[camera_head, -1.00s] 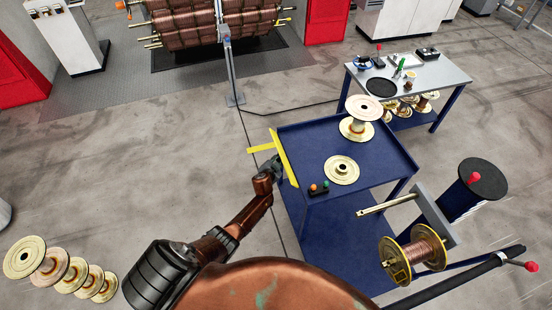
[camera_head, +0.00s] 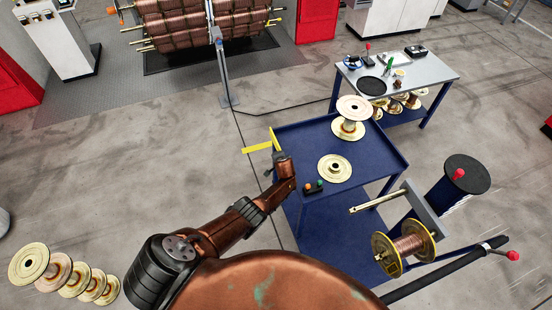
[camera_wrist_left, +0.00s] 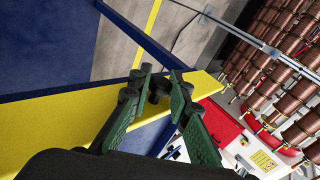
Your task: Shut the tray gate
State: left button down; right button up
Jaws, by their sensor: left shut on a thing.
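The tray gate is a yellow bar (camera_head: 275,139) at the left edge of the blue cart's tray (camera_head: 375,135) in the head view. My left gripper (camera_head: 279,163) is over the gate and hides its nearer part. In the left wrist view the yellow gate (camera_wrist_left: 55,125) runs from the lower left towards the right. The green fingers of my left gripper (camera_wrist_left: 160,88) are shut on it. I cannot tell from these views how closely the gate lines up with the tray edge. My right gripper is not in view.
A flat spool (camera_head: 334,168), an upright spool (camera_head: 348,130) and a small button box (camera_head: 314,188) are on the tray. A copper-wound spool (camera_head: 405,246) is at the cart's right. A grey table (camera_head: 425,72) stands behind. Floor left of the cart is mostly clear.

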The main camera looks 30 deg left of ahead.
pick_arm(q)
jog(key=shift+w+r, duration=0.1)
dwell(0.3)
jog(key=c, duration=1.8)
grip_release()
jog(key=shift+d, duration=0.15)
jog(key=shift+s+d+r, duration=0.25)
jog(key=v, duration=1.1)
